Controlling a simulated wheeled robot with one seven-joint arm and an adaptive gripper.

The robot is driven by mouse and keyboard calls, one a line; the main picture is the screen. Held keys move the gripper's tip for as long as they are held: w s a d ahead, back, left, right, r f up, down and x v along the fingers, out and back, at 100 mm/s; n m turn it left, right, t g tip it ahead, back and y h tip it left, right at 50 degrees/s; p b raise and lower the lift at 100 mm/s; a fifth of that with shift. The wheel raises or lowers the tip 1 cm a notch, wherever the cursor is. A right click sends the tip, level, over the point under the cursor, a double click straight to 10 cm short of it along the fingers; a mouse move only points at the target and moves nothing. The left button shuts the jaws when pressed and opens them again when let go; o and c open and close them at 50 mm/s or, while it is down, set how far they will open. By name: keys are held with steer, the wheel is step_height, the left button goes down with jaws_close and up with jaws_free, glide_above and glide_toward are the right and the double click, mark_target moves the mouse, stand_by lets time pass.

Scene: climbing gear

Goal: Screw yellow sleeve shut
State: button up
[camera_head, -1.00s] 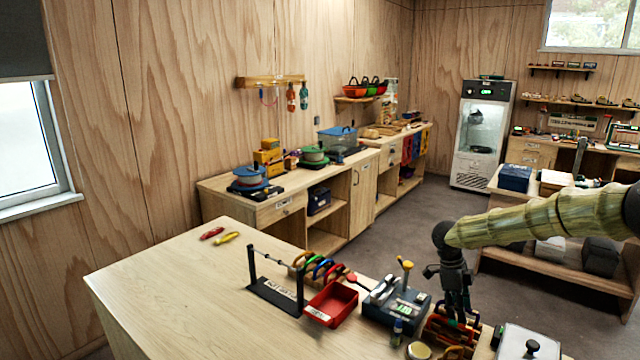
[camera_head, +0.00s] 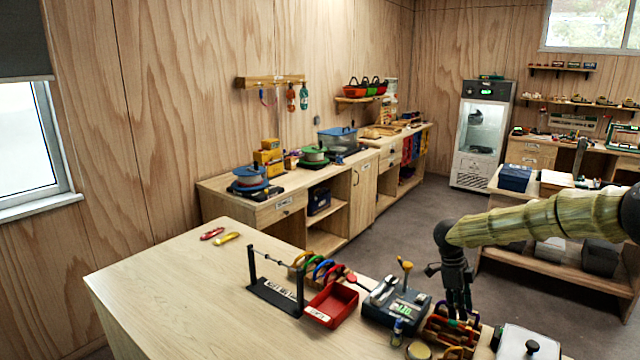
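My gripper (camera_head: 458,308) points down at the right part of the near workbench, over a wooden rack (camera_head: 437,333) holding several coloured carabiners. Its fingertips overlap the carabiners, and I cannot tell whether they touch one or how far they are apart. A yellow sleeve cannot be singled out at this size. A yellow piece (camera_head: 228,238) and a red piece (camera_head: 212,233) lie at the bench's far left.
A small bottle (camera_head: 397,332), a round tin (camera_head: 419,350) and a white-lidded box (camera_head: 527,343) stand close to the rack. The bench's left part is clear.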

steer(key=shift+r, duration=0.2)
steer(key=shift+r+p, duration=0.3)
steer(key=shift+r, duration=0.05)
steer(key=shift+r+p, duration=0.55)
steer(key=shift+r, duration=0.35)
steer(key=shift+s, duration=0.1)
steer(key=shift+s+a+p, duration=0.3)
steer(key=shift+s+a, duration=0.15)
steer(key=shift+s, duration=0.1)
steer(key=shift+f, duration=0.1)
steer(key=shift+w+f+b, duration=0.15)
steer(key=shift+f+b, duration=0.35)
steer(key=shift+f, duration=0.85)
